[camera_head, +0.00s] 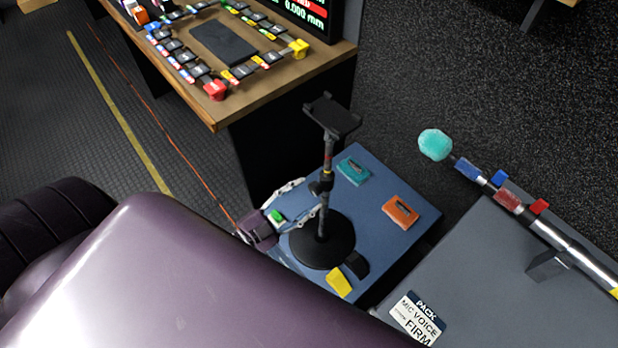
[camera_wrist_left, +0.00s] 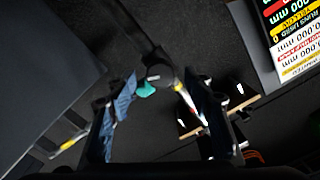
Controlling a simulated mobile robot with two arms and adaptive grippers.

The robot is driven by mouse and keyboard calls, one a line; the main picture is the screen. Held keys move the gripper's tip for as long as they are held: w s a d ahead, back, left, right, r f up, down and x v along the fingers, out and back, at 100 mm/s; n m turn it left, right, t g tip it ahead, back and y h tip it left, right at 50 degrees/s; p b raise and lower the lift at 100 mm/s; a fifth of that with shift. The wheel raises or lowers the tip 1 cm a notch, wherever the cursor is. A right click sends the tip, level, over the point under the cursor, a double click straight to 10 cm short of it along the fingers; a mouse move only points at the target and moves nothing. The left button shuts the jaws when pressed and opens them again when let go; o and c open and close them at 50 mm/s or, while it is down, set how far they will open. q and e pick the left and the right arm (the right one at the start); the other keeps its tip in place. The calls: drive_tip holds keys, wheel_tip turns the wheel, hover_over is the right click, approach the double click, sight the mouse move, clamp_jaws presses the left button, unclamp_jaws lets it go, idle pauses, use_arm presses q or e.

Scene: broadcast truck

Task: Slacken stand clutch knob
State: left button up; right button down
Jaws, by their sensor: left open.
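The black stand rises from a round base (camera_head: 322,243) on a small blue table, with a flat plate (camera_head: 331,116) on top. A dark clutch collar (camera_head: 321,187) sits partway up its pole, and the knob itself is too small to make out clearly. My left gripper (camera_head: 309,195) comes in from the left, open, with its fingers near the pole around and just below collar height. In the left wrist view the fingers (camera_wrist_left: 160,88) are apart, and a dark rounded part (camera_wrist_left: 158,73) of the stand shows between their tips. I cannot tell whether they touch it. My right gripper is not in view.
The blue table (camera_head: 385,248) carries teal (camera_head: 353,171), orange (camera_head: 401,211) and yellow (camera_head: 339,281) items. A wooden-topped desk (camera_head: 290,83) with switches stands behind. A grey case (camera_head: 500,270) and a boom pole with a turquoise foam ball (camera_head: 435,144) are at right.

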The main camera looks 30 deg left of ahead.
use_arm(q)
drive_tip(key=v, duration=1)
drive_tip(key=s+a+f+n+g+y, duration=0.1)
drive_tip(key=s+f+n+g+y, duration=0.25)
drive_tip(key=f, duration=0.95)
drive_tip(key=s+f+n+g+y, duration=0.2)
drive_tip(key=s+f+g, duration=0.15)
drive_tip(key=f, duration=0.95)
drive_tip(key=s+d+f+n+g, duration=0.1)
drive_tip(key=s+f+g, duration=0.3)
drive_tip(key=s, duration=0.5)
drive_tip(key=s+d+f+n+g, duration=0.2)
drive_tip(key=s+d+f+g, duration=0.2)
drive_tip(key=s+f, duration=0.5)
drive_tip(key=shift+s+f+g, duration=0.2)
drive_tip(key=shift+s+g, duration=0.15)
drive_tip(key=shift+g, duration=0.15)
drive_tip(key=shift+c, duration=0.4)
